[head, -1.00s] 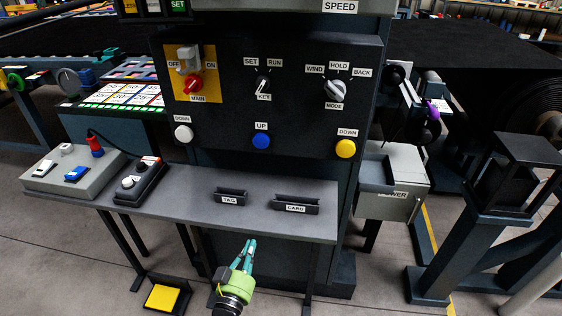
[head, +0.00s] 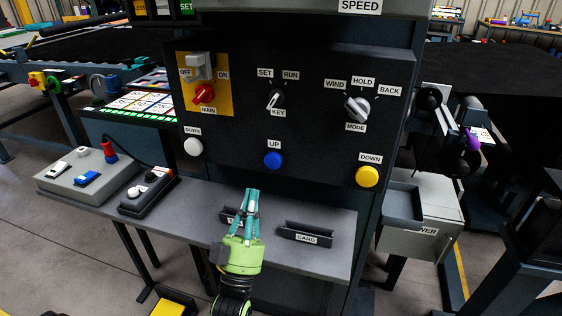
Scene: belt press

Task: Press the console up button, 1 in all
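The blue UP button (head: 272,160) is on the dark front panel of the console (head: 320,150), under a white UP label. It stands out round and unobstructed between the white DOWN button (head: 193,147) and the yellow DOWN button (head: 367,176). My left gripper (head: 252,191), green with teal fingers, points up over the console's grey shelf, below and slightly left of the UP button. Its fingertips are together with nothing between them, and they are apart from the button. The gripper partly hides the TAG holder (head: 228,215). My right gripper is not in view.
Above the buttons are a red MAIN switch (head: 203,94), a KEY switch (head: 275,100) and a MODE knob (head: 357,108). A CARD holder (head: 307,232) is on the shelf. Two small control boxes stand at left, and an open drawer (head: 420,215) is at right.

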